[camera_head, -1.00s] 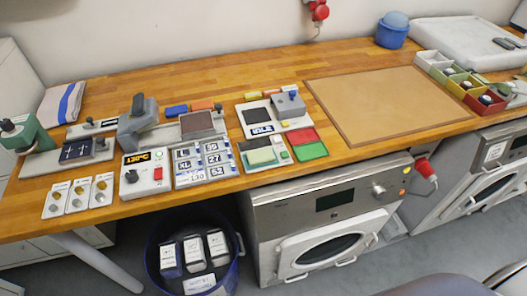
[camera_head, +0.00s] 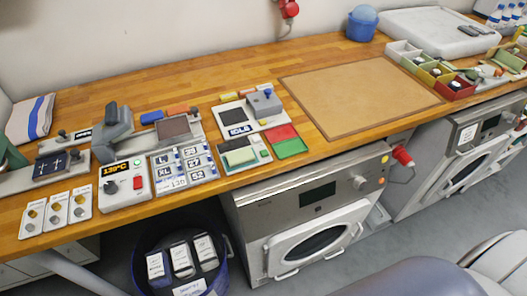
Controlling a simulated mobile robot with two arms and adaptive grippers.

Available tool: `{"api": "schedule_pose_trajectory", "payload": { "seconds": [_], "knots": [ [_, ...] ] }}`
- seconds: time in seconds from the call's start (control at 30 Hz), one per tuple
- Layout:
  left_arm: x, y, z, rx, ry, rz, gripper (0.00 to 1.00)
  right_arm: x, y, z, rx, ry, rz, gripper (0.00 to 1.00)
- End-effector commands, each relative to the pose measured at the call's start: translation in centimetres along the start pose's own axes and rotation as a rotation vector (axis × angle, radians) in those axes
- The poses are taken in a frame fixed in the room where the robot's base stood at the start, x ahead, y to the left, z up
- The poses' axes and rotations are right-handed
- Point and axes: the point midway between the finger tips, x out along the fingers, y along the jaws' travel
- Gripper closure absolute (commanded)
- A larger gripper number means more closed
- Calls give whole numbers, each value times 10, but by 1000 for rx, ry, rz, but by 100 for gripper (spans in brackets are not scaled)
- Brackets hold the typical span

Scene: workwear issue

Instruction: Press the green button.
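A small green button (camera_head: 264,153) appears to sit at the right side of a light grey stamp-pad unit on the wooden workbench. A pale green pad (camera_head: 240,157) lies to its left on the same unit. The parts are small, so I cannot tell whether the button is pressed. Neither of my grippers is in view.
Red (camera_head: 281,133) and green (camera_head: 291,148) trays lie right of the unit. A tan board (camera_head: 360,95) covers the bench's middle. A control box (camera_head: 123,183) with a lit display and red switch stands left. A blue bin (camera_head: 180,262) and a machine (camera_head: 310,215) are below.

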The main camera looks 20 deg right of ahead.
Motion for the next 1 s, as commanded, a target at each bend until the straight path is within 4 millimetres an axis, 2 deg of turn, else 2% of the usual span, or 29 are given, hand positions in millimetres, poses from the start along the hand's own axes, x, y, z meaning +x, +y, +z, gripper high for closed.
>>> {"api": "schedule_pose_trajectory", "payload": {
  "seconds": [0.03,0.17,1.0],
  "knots": [
    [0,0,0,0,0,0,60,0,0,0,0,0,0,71],
    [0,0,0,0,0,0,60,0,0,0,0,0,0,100],
    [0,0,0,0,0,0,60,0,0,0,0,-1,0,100]
  ]
}}
